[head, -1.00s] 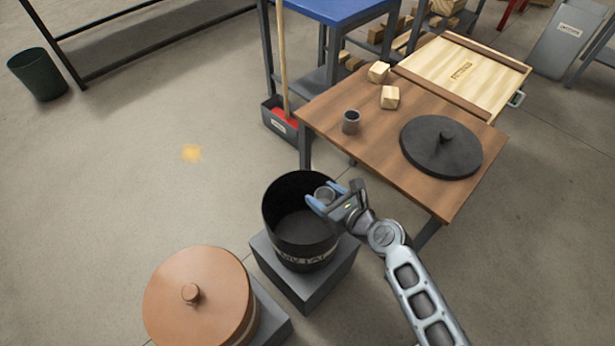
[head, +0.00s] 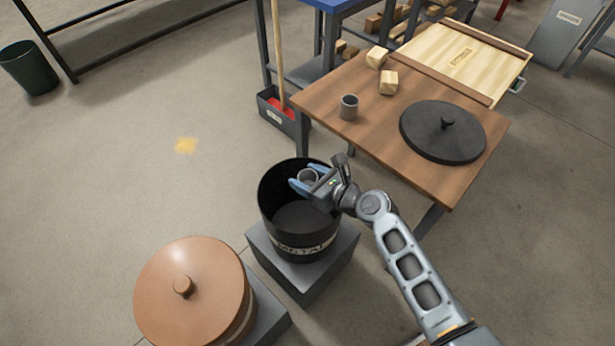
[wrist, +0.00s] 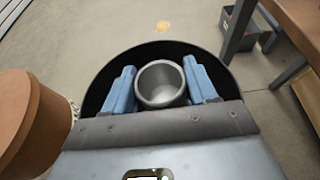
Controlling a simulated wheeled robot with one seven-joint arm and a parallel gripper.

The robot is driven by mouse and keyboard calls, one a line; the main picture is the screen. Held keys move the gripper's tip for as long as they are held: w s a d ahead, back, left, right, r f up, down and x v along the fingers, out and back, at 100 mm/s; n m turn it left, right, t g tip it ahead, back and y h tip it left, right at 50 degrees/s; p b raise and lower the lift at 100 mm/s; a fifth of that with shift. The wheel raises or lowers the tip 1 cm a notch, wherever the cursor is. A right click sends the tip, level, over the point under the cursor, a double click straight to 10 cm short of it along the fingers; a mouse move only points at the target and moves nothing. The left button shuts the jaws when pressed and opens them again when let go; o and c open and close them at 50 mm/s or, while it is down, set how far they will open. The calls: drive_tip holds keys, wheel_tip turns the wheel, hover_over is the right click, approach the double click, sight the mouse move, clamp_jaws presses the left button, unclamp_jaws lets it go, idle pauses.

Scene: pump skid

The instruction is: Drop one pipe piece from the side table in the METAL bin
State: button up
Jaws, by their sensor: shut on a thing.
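My gripper (head: 307,182) is shut on a short grey pipe piece (head: 308,176), with its blue fingers on either side. The pipe piece also shows in the wrist view (wrist: 160,84), open end facing the camera. The gripper is over the open mouth of the black METAL bin (head: 298,232), toward its far right side. In the wrist view the dark bin rim (wrist: 98,80) lies around and beyond the fingers. The exact height over the rim is hard to tell. A second grey pipe piece (head: 349,107) stands on the wooden side table (head: 325,92).
A black lid (head: 443,132) and two wooden blocks (head: 388,83) lie on the table. The METAL bin stands on a grey plinth (head: 318,272). A bin with a copper-coloured lid (head: 190,290) is at its left. Open floor lies further left.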

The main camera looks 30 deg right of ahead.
drive_tip(key=shift+f+b, duration=0.5)
drive_tip(key=shift+f, duration=0.35)
drive_tip(key=o, duration=1.2)
drive_tip(key=p+v, duration=0.1)
drive_tip(key=v, duration=0.7)
drive_tip(key=shift+p, duration=0.3)
